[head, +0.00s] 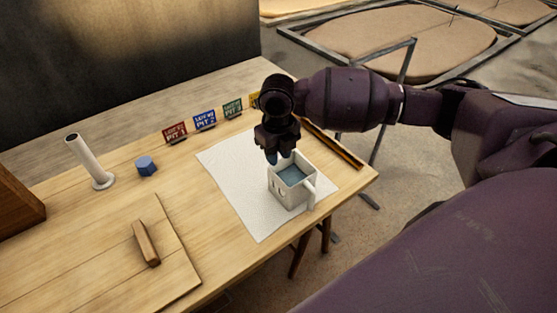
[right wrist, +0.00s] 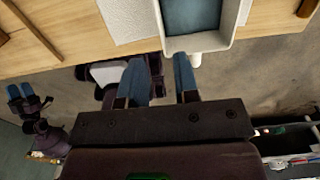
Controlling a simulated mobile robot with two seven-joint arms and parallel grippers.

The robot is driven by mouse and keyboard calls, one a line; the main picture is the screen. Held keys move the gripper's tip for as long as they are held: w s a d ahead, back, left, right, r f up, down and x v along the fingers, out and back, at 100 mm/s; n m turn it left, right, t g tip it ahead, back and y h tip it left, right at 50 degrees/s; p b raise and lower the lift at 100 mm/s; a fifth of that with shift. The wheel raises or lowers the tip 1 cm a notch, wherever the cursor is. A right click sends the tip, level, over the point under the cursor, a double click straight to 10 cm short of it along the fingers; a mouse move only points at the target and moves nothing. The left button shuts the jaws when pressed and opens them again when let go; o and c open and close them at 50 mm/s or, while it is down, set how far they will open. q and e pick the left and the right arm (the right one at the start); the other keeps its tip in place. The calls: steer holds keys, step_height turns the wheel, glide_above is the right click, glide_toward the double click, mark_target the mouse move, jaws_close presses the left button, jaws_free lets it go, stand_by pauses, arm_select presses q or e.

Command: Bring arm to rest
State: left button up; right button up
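My right gripper (head: 272,158) hangs pointing down just behind and above a white square mug-like container (head: 285,195) with a handle and a blue-grey inside. In the right wrist view its two blue fingers (right wrist: 158,70) stand apart with nothing between them. The container (right wrist: 235,20) is at the top of that view, with its handle close to one fingertip; I cannot tell if they touch. My left gripper (right wrist: 23,98) shows small at the left of the right wrist view, away from the table; its finger gap is unclear. It is out of the head view.
The container stands on a white cloth (head: 245,205) on a wooden table (head: 225,255). A dark strip (head: 332,146) lies near the right edge.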

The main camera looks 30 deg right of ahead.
stand_by(0.5)
steer(key=s+a+f+m+t+y, duration=0.1)
steer(key=s+a+f+m, duration=0.35)
steer(key=s+m, duration=0.3)
steer(key=s+a+f+m+t+y, duration=0.1)
steer(key=s+a+f+m+y, duration=0.15)
steer(key=s+a+m, duration=0.45)
steer(key=s+d+m+t+h, duration=0.1)
steer(key=s+d+m+h, duration=0.1)
steer(key=s+d+m, duration=0.7)
steer(key=s+d+m+h, duration=0.3)
steer(key=s+m, duration=0.1)
steer(key=m, duration=1)
steer(key=w+f+n+t, duration=0.1)
steer(key=w+f+t, duration=0.2)
steer(key=f+t, duration=0.1)
steer(key=w+f+t+y, duration=0.1)
steer(key=w+f+t, duration=0.3)
steer(key=f, duration=0.3)
steer(key=shift+a+f+n, duration=0.25)
steer(key=shift+a+n, duration=0.1)
